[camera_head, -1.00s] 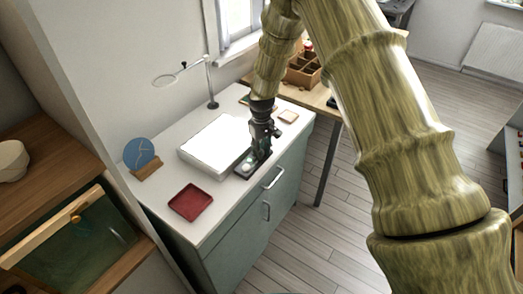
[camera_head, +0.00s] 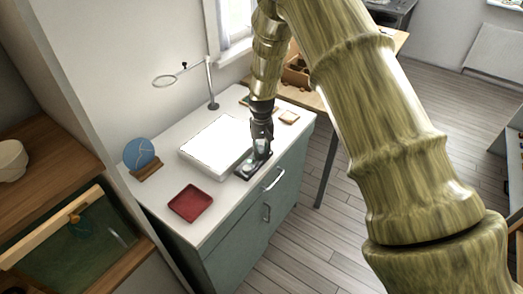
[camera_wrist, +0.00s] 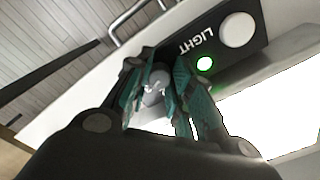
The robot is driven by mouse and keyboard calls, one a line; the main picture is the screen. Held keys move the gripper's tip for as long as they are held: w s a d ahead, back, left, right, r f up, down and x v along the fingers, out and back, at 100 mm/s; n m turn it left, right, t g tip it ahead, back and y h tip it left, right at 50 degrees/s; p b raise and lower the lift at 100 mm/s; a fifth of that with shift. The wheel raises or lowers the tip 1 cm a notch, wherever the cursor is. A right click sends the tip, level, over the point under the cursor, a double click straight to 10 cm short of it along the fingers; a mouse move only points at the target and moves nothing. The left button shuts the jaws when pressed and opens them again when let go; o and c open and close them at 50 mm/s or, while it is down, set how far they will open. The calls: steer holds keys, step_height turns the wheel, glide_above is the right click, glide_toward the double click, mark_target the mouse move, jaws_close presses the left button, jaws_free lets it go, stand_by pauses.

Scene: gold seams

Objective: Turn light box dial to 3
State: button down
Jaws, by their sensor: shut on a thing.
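The light box (camera_head: 217,146) is a flat box with a glowing white top on the white counter. Its dark control panel (camera_head: 246,172) runs along its right front side. In the wrist view the panel (camera_wrist: 222,52) bears the word LIGHT, a round white button (camera_wrist: 237,29) and a lit green lamp (camera_wrist: 204,63). My gripper (camera_head: 258,157) points down over the panel's far part. In the wrist view my teal-padded fingers (camera_wrist: 165,108) are shut on the dial (camera_wrist: 156,82), a grey knob mostly hidden between them. I cannot read its setting.
A red tray (camera_head: 190,203) lies at the counter's near end. A blue disc on a wooden stand (camera_head: 141,158) stands at the left. A ring magnifier on a post (camera_head: 211,84) rises behind the box. Cabinet handles (camera_head: 273,180) stick out in front.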

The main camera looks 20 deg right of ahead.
mark_target(262, 152)
steer(key=c, duration=1.3)
jaws_free()
steer(key=shift+o, duration=0.2)
step_height(262, 152, up, 12)
